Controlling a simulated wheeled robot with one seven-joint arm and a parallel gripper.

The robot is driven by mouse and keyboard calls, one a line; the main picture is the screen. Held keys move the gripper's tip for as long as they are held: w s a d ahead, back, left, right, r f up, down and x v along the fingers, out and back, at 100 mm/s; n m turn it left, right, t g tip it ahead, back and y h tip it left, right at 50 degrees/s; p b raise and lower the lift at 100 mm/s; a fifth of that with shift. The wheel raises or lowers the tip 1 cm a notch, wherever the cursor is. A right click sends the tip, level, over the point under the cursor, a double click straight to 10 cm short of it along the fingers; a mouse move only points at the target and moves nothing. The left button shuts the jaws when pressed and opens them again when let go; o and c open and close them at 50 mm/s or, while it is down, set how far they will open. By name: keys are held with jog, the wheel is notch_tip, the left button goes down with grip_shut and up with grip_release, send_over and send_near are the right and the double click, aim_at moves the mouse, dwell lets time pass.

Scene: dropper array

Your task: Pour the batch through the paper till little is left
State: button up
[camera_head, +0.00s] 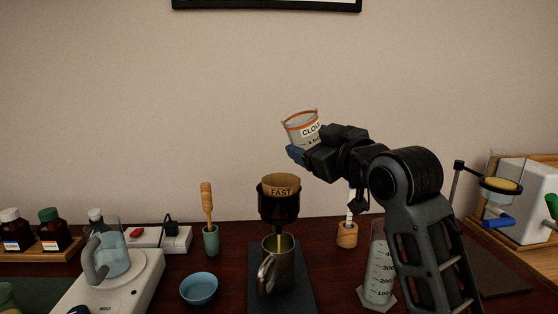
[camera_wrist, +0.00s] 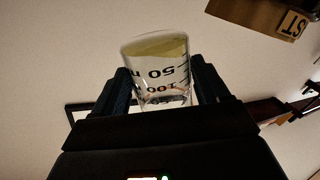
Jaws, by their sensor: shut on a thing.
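In the wrist view the beaker (camera_wrist: 158,75) sits between both fingers and shows pale yellowish liquid inside. The brown filter paper (camera_head: 281,183) marked "FAST" sits in a dark funnel (camera_head: 278,206). A yellowish stream runs below the funnel into a metal mug (camera_head: 272,272). The paper's inside is hidden.
A blue bowl (camera_head: 198,288) and a brush in a teal holder (camera_head: 211,240) stand left of the mug. A graduated cylinder (camera_head: 379,272) stands right, close to my arm.

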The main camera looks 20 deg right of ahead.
aim_at(315, 127)
jog(key=shift+w+a+r+m+y+p, duration=0.25)
jog(key=shift+a+r+m+p, duration=0.2)
jog(key=shift+m+p, duration=0.55)
jog(key=shift+f+b, duration=0.3)
jog(key=shift+b, duration=0.1)
jog(key=shift+s+r+p, duration=0.1)
jog(key=shift+r+p, duration=1.3)
jog(key=shift+r, duration=0.2)
jog(key=shift+f, duration=0.1)
